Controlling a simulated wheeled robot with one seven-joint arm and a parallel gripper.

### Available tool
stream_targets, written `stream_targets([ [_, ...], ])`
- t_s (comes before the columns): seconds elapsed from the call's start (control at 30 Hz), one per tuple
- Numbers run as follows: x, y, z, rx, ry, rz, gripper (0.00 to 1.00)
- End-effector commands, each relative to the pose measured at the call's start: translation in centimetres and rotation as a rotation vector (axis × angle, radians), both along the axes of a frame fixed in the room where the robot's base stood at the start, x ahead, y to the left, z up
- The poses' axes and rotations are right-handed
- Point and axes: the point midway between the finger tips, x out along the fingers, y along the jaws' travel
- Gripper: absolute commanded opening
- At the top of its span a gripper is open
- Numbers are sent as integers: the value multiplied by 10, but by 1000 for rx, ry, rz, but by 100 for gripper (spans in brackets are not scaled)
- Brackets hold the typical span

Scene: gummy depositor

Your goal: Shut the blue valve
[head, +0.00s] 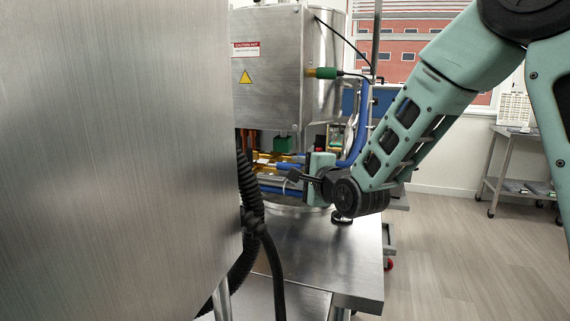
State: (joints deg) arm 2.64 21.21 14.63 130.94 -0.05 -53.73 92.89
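My gripper (296,179) reaches leftward in among the fittings under the steel depositor tank. Its dark fingers are small and partly lost against the clutter, so I cannot tell whether they are open or shut. A blue strip (280,190), which may be the blue valve's handle, shows just below and left of the fingers. I cannot tell whether the fingers touch it or how far the valve is turned. Yellow fittings (262,157) lie just above and to the left.
A large steel panel (120,150) fills the left side. Black corrugated hoses (250,200) hang beside it. The steel tank (270,85) stands above my gripper, with a blue hose (362,125) on its right. A steel table (310,260) lies below.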

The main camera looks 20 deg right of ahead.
Motion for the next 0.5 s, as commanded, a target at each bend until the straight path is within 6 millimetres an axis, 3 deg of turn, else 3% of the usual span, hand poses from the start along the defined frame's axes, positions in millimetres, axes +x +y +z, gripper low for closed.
stream_targets([
  [0.2, 42, 9, -5, 1, 1, 0, 41],
  [0.5, 71, 15, -10, 0, 1, 1, 41],
])
